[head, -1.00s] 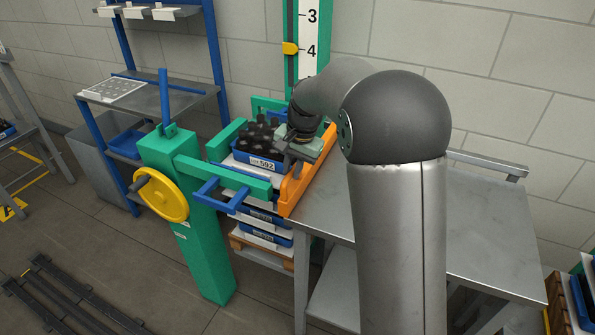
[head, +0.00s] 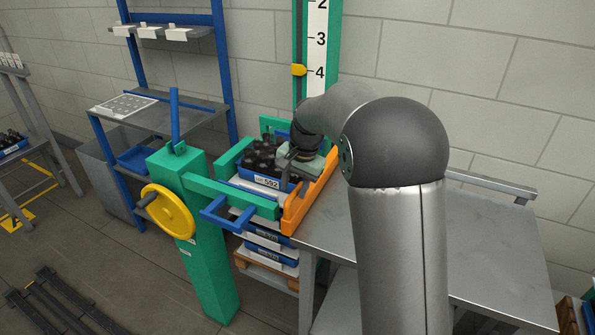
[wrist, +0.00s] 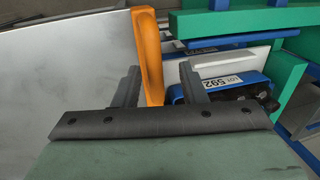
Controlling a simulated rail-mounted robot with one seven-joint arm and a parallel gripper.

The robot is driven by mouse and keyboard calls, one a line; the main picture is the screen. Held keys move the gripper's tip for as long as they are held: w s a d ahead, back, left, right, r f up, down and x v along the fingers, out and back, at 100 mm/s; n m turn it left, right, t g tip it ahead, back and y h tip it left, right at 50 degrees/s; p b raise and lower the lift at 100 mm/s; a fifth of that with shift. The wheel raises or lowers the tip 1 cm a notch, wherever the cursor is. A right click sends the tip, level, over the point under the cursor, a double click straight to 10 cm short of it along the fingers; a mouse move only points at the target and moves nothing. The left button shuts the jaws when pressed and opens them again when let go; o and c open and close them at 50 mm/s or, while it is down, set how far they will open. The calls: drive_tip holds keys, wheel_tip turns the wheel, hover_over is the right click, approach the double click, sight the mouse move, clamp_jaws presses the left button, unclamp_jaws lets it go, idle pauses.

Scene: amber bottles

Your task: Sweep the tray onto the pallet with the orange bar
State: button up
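The blue tray (head: 250,178), labelled LOT 592 and full of dark amber bottles (head: 265,155), sits on top of a stack of similar trays (head: 272,257) inside a green frame. The stack stands on a wooden pallet (head: 268,282). The orange bar (head: 296,211) stands along the tray's right side, at the table edge. My gripper (head: 292,162) is at the bar, beside the tray. In the wrist view, the orange bar (wrist: 149,50) lies between my spread fingers (wrist: 160,85), with a gap to the right finger. The tray's label (wrist: 220,85) shows beyond that finger.
The steel table (head: 350,225) is bare to the right of the bar. A green post (head: 210,270) with a yellow handwheel (head: 168,212) and a blue handle (head: 228,214) stands in front. A blue-framed shelf (head: 165,115) stands behind left.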

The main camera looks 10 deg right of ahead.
wheel_tip(320, 180, up, 17)
drive_tip(key=s+d, duration=0.2)
drive_tip(key=shift+d+b, duration=0.3)
drive_tip(key=shift+d, duration=0.1)
drive_tip(key=s+f+n, duration=0.2)
drive_tip(key=s+f, duration=0.4)
drive_tip(key=s, duration=0.4)
drive_tip(key=s+d+f+n+h, duration=0.1)
drive_tip(key=s+f+n, duration=0.1)
drive_tip(key=s+f, duration=0.4)
drive_tip(key=s+d+f+n, duration=0.1)
drive_tip(key=s+f+n, duration=0.2)
drive_tip(key=s+f, duration=0.4)
drive_tip(key=s, duration=0.8)
drive_tip(key=shift+s+g+h, duration=0.25)
drive_tip(key=shift+g+h, duration=0.05)
drive_tip(key=shift+h, duration=0.1)
